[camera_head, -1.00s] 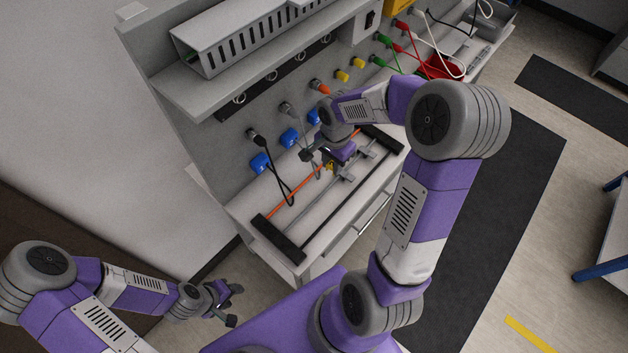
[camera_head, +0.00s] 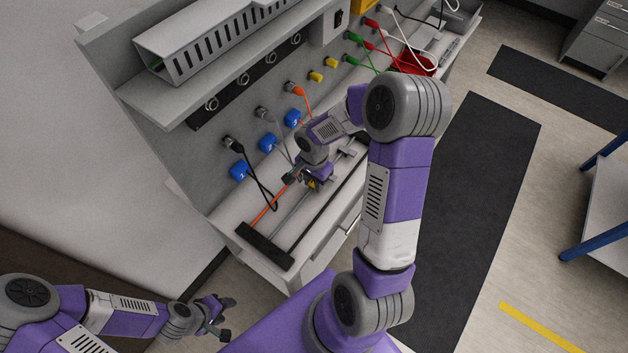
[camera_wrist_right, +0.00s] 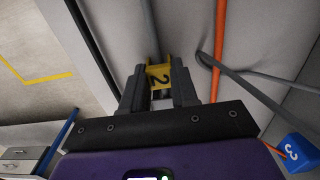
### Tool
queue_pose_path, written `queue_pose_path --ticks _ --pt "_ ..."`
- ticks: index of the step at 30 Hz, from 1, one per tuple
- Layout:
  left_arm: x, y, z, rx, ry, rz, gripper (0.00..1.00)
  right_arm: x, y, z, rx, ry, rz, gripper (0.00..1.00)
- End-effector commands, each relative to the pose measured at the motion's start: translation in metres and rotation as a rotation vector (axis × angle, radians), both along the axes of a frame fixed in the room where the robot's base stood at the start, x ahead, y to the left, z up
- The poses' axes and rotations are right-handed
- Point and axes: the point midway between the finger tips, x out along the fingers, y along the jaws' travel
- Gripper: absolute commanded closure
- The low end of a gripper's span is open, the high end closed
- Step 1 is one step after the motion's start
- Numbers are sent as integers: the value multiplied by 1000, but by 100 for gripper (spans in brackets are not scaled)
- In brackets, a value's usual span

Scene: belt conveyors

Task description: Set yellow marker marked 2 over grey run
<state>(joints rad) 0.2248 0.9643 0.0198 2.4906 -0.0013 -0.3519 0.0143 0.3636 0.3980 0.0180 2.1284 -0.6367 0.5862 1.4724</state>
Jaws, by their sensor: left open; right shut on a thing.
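The yellow marker (camera_wrist_right: 159,77) bears a black 2 and sits between the fingers of my right gripper (camera_wrist_right: 159,70), which is shut on it. In the head view the marker (camera_head: 311,184) is a small yellow patch at my right gripper (camera_head: 308,186), low above the bench. The grey run (camera_head: 288,214) lies between an orange run (camera_head: 262,213) and a black run (camera_head: 325,217). In the right wrist view the grey run (camera_wrist_right: 148,20) passes behind the marker; I cannot tell whether they touch. My left gripper (camera_head: 228,318) is open and empty, away from the bench.
A black end block (camera_head: 264,246) crosses the near end of the runs. The panel behind carries plugs and blue tags (camera_head: 239,170); one tag marked 3 (camera_wrist_right: 293,150) shows in the wrist view. A loose black cable (camera_head: 262,187) hangs near my right gripper. A shelf (camera_head: 150,100) overhangs the bench.

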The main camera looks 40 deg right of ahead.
Motion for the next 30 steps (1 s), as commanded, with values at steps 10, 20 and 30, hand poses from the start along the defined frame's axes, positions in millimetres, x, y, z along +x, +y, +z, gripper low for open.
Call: queue_pose_path --ticks 10,20,30 --pt "0 0 -1 0 0 0 51 0 0 0 0 0 0 46" --pt "0 0 6 0 0 0 51 1 0 18 -3 -4 0 46" --pt "0 0 16 0 0 0 51 1 0 91 -2 -6 -1 46"
